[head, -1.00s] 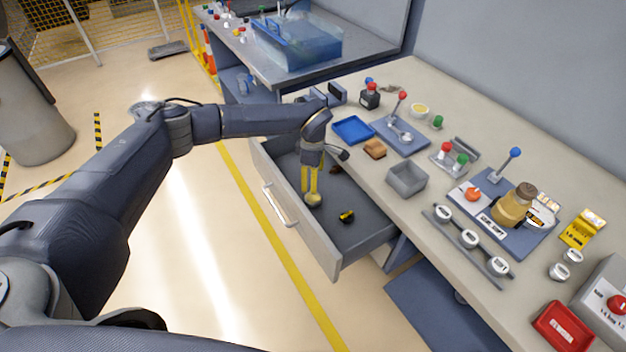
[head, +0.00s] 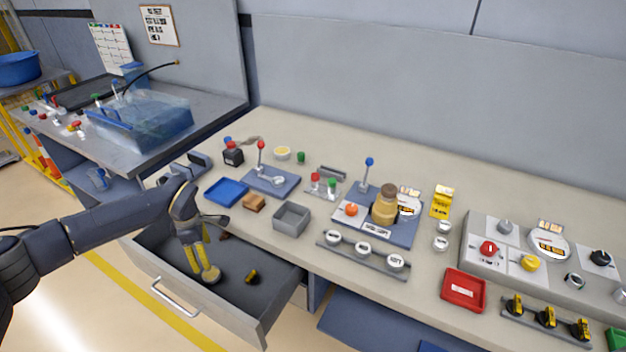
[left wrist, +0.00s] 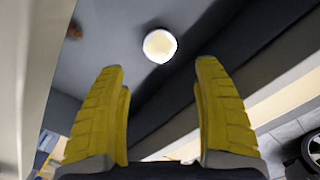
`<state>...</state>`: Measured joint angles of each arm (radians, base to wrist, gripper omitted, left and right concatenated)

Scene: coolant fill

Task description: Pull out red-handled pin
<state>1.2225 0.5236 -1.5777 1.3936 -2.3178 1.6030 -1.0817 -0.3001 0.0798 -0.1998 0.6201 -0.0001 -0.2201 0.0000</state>
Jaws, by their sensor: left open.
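My left gripper (head: 204,272) points down into the open grey drawer (head: 283,297), with its yellow fingers apart. A pale round thing (head: 211,275) lies at its fingertips in the drawer. In the left wrist view the yellow fingers (left wrist: 160,75) are spread and empty, and the round thing (left wrist: 160,46) shows bright white beyond their tips. On the bench, a small holder carries a red-topped pin (head: 315,177) beside a green-topped one (head: 332,184). A red-knobbed lever (head: 261,146) stands on a blue plate. I cannot tell which red one is the named pin. My right gripper is not in view.
A small yellow and black thing (head: 252,277) lies in the drawer. A grey box (head: 291,219), a blue tray (head: 227,192) and a brown block (head: 254,202) stand on the bench above it. A red tray (head: 464,290) and a control panel (head: 475,223) are farther right.

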